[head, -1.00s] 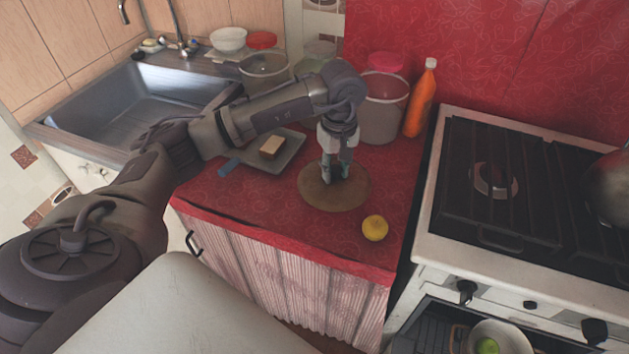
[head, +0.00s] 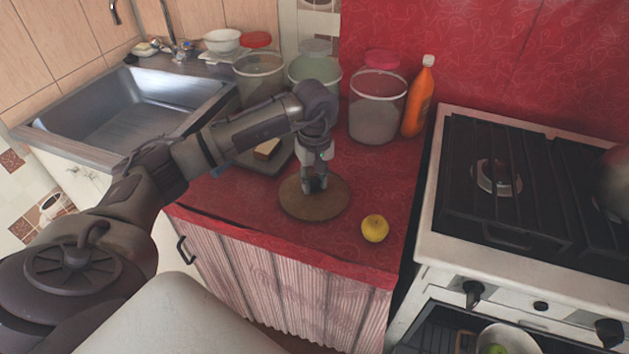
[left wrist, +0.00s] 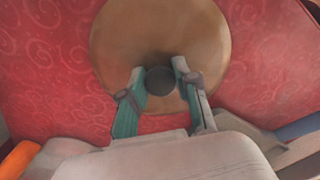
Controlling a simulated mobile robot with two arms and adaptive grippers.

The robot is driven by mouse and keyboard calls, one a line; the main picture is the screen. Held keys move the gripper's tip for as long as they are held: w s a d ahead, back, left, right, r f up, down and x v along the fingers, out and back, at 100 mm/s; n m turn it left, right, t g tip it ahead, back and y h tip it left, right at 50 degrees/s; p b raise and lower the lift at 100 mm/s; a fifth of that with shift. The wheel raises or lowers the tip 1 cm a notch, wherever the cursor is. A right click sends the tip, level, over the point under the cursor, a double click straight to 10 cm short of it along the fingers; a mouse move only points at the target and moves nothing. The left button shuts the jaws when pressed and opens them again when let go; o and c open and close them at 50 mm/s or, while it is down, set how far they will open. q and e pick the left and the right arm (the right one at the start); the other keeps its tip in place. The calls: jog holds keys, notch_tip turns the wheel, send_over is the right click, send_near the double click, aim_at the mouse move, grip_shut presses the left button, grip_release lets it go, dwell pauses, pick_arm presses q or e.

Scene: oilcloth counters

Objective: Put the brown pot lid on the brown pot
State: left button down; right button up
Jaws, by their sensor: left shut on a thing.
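The brown pot lid (head: 328,207) is a flat round disc with a dark knob (left wrist: 160,80). In the head view it is over the red counter, left of the lemon; I cannot tell whether it still touches the cloth. My left gripper (head: 314,188) points down at its middle and is shut on the knob. The left wrist view shows the two fingers (left wrist: 158,85) on either side of the knob, with the lid (left wrist: 155,30) beyond. A rounded pot-like thing (head: 613,185) on the stove is cut off by the right edge; I cannot tell whether it is the brown pot. My right gripper is out of view.
A lemon (head: 374,228) lies near the counter's front edge. A tray (head: 238,157) with a tan block (head: 267,148) is left of the lid. Clear buckets (head: 377,108) and an orange bottle (head: 418,97) stand behind. The stove (head: 432,235) is right, beyond a gap.

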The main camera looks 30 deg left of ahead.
aim_at(314, 181)
pick_arm(q)
jog(key=c, duration=0.8)
grip_release()
jog(key=shift+f, duration=0.15)
jog(key=shift+c, duration=0.2)
notch_tip(314, 181, up, 12)
jog(key=shift+r, duration=0.2)
jog(key=shift+f, duration=0.1)
